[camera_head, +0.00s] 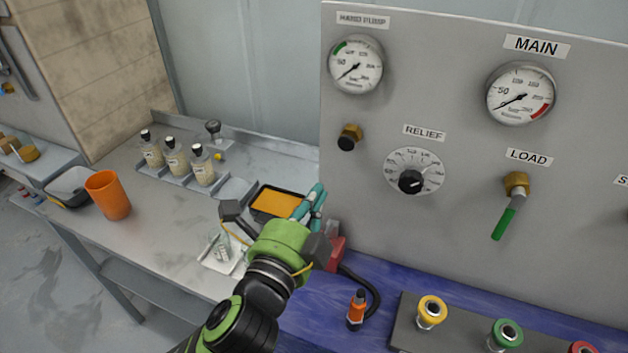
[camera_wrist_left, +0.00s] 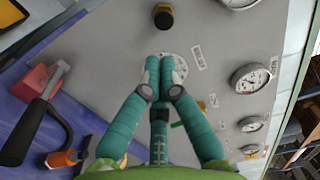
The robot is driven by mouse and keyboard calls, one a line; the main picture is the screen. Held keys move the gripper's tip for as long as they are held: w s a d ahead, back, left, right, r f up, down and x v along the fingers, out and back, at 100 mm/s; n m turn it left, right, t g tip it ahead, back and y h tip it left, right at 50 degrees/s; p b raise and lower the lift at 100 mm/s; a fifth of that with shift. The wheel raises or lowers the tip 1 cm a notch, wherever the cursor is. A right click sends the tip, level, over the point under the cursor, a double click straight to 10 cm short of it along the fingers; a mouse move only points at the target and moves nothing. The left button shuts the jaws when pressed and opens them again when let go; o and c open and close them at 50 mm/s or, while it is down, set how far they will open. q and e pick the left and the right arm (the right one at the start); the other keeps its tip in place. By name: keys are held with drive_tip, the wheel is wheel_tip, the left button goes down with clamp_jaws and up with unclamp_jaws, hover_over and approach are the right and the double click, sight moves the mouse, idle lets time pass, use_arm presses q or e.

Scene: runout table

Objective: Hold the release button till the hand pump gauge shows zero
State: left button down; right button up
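The HAND PUMP gauge (camera_head: 356,65) is at the panel's upper left. Its needle points to the lower left, below the 50 mark; the exact reading is too small to tell. Below it, a black button in a brass collar (camera_head: 349,137) sticks out of the panel. The button also shows at the top of the left wrist view (camera_wrist_left: 163,17). My left gripper (camera_head: 317,193) is in front of the panel, below the button and apart from it. In the left wrist view its teal fingers (camera_wrist_left: 160,78) are together with nothing between them. My right gripper is out of view.
A RELIEF dial (camera_head: 411,181), a MAIN gauge (camera_head: 520,93) and a green LOAD lever (camera_head: 508,218) are on the panel. A red block (camera_head: 337,254) with a black handle is below my gripper. Bottles (camera_head: 176,158) and an orange cup (camera_head: 108,195) stand on the left bench.

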use_arm(q)
drive_tip(key=shift+s+p, duration=0.4)
drive_tip(key=shift+s, duration=0.05)
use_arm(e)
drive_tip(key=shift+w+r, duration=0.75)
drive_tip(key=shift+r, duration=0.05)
